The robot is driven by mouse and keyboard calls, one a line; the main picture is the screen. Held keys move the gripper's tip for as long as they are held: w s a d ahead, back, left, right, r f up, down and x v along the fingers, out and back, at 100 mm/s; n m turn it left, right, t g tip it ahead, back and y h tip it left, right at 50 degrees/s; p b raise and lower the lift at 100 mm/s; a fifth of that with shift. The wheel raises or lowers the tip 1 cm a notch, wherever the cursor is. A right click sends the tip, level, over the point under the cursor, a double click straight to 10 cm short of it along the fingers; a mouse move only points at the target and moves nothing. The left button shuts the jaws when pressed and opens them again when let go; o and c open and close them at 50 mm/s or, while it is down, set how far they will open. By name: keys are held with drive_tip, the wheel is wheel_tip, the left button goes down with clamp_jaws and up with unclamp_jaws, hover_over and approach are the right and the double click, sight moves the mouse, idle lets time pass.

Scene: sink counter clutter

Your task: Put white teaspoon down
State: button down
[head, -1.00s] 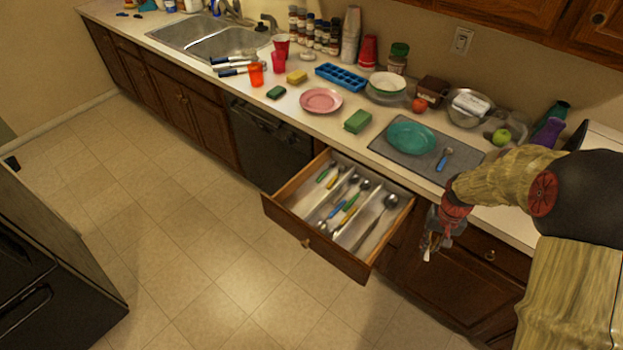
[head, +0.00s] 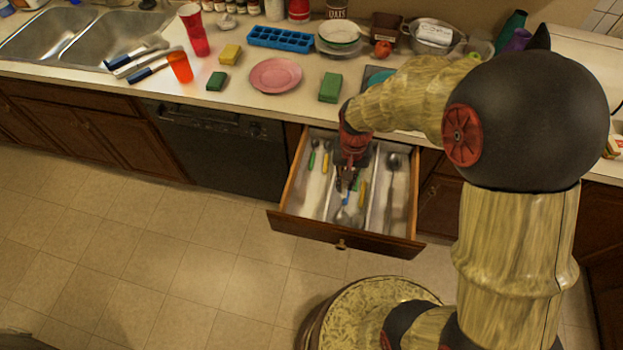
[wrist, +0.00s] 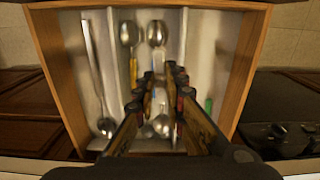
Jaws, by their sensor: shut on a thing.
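My gripper (head: 345,182) is low over the middle of the open drawer (head: 388,242), pointing down among the cutlery. In the wrist view my gripper (wrist: 162,85) shows its two dark fingers close together above the middle compartment. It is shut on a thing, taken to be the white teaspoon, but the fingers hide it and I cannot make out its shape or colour. I cannot tell whether it touches the drawer floor. A metal spoon bowl (wrist: 162,125) shows between the fingers; I cannot tell whether it is held or lying.
The drawer has long compartments. A large spoon (head: 391,195) lies in the right one. Several utensils crowd the middle. Above, the counter holds a pink plate (head: 275,75) and green sponge (head: 330,87).

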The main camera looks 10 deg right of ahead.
drive_tip(key=shift+s+a+m, duration=0.2)
drive_tip(key=shift+s+m, duration=0.1)
drive_tip(key=shift+s, duration=0.55)
drive_tip(key=w+a+f+b, duration=0.3)
drive_tip(key=a+f, duration=0.1)
drive_tip(key=a, duration=0.3)
drive_tip(key=b, duration=0.2)
hover_over(301, 201)
drive_tip(key=f, duration=0.5)
drive_tip(key=shift+s+d, duration=0.1)
drive_tip(key=shift+d, duration=0.25)
drive_tip(key=shift+a+f, duration=0.25)
drive_tip(key=shift+f, duration=0.05)
drive_tip(key=f, duration=0.1)
drive_tip(key=f+b, duration=0.1)
drive_tip(key=f, duration=0.1)
drive_tip(key=shift+w+a+f+b, duration=0.15)
drive_tip(key=shift+w+f+b, duration=0.05)
drive_tip(key=shift+b, duration=0.1)
drive_tip(key=c, duration=2.3)
unclamp_jaws()
drive_tip(key=shift+f, duration=0.1)
drive_tip(key=shift+o, duration=0.8)
